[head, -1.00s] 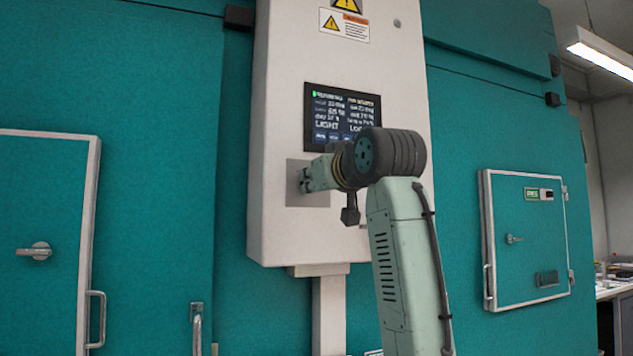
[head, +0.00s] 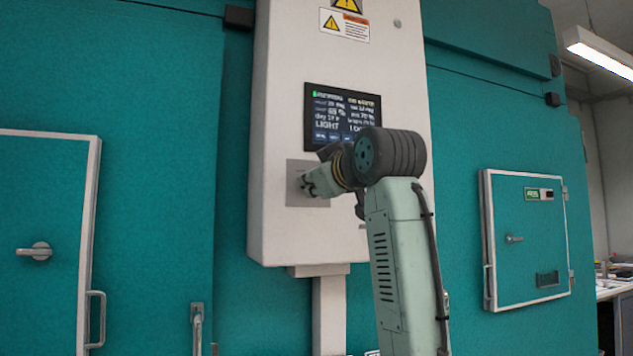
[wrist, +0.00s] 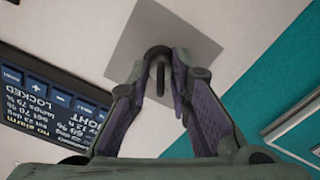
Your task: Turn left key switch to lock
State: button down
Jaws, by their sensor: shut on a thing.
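The left key switch shows in the wrist view as a dark round lock with a key (wrist: 158,77) on a grey square plate (wrist: 195,22). In the head view this plate (head: 295,198) sits on the white control cabinet below its display. My gripper (head: 306,183) is at the plate, with its fingers hiding most of the switch there. In the wrist view my gripper (wrist: 160,68) has its two fingertips on either side of the key, shut on it. My arm covers the cabinet face to the right of the plate.
The display (head: 341,117) is just above the plate; in the wrist view its rotated text includes "LOCKED". The white cabinet (head: 275,110) stands between teal chamber walls. A left door (head: 45,200) and a right hatch (head: 528,245) are closed and clear of my arm.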

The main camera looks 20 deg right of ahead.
jog(key=c, duration=1.8)
grip_release()
jog(key=shift+a, duration=0.1)
jog(key=shift+s, duration=0.1)
jog(key=s, duration=1.2)
jog(key=shift+d, duration=0.2)
